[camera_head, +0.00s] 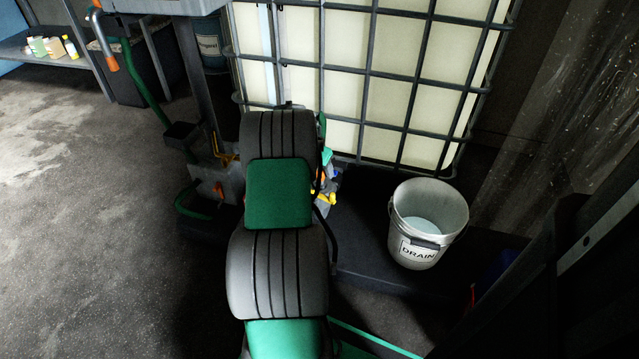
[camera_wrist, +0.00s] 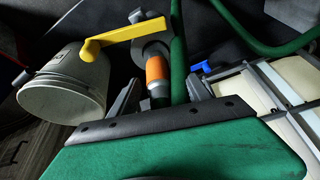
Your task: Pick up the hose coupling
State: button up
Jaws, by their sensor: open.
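The hose coupling (camera_wrist: 156,72), with an orange band and grey metal ends, shows in the wrist view. It lies between the two dark fingers of my gripper (camera_wrist: 164,85), which is open, with a finger on each side. I cannot tell whether either finger touches it. A yellow lever handle (camera_wrist: 122,36) and a round grey fitting stand just beyond it. A green hose (camera_wrist: 178,55) runs close beside it on the right. In the head view my arm hides most of this spot; only small orange, yellow and blue bits show.
A white bucket marked DRAIN (camera_head: 428,225) stands on a dark platform (camera_head: 365,258) right of my arm; it also shows in the wrist view (camera_wrist: 65,85). A caged pale tank (camera_head: 345,95) stands behind. A shelf (camera_head: 50,57) is at far left. Left floor is mostly clear.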

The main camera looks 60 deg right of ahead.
aim_at(322, 174)
jog(key=b+x, duration=0.1)
jog(key=x, duration=0.2)
jog(key=shift+f, duration=0.2)
jog(key=shift+r, duration=0.1)
jog(key=shift+c, duration=0.5)
grip_shut()
